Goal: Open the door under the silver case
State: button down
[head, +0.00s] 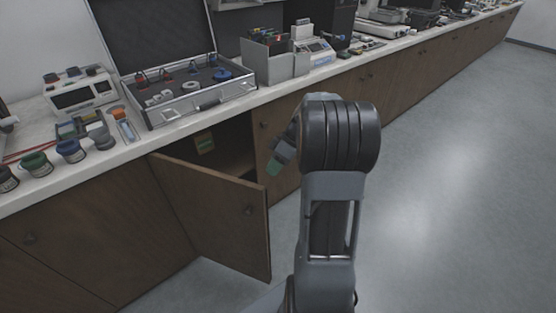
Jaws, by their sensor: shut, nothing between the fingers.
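The silver case (190,95) lies open on the white counter, with its dark foam insert and several small parts showing. The brown wooden door (215,212) below it stands swung outward on its left side. A small round knob (249,210) shows near the door's free edge. Behind the door the dark cupboard opening (228,143) is partly visible. My gripper (275,167) is to the right of the opening, apart from the door's edge, in front of the adjoining closed door. Its fingers are small and partly hidden by my arm, with a green tip showing; it is shut and empty.
A closed door (283,125) adjoins the opening on the right. The counter (130,150) holds several jars, a white device (80,95) and a grey box (268,62). Clear grey floor (440,170) lies to the right.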

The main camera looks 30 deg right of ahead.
aim_at(262, 187)
jog(key=shift+s+a+f+b, duration=0.15)
jog(key=shift+s+a+f, duration=0.3)
jog(key=shift+a, duration=0.5)
jog(key=shift+s+a+f+b, duration=0.15)
jog(key=shift+s+a+f, duration=0.15)
jog(key=shift+a+f, duration=0.45)
jog(key=shift+s+a+f+b, duration=0.15)
jog(key=shift+s+a+f, duration=0.2)
jog(key=shift+a, duration=0.75)
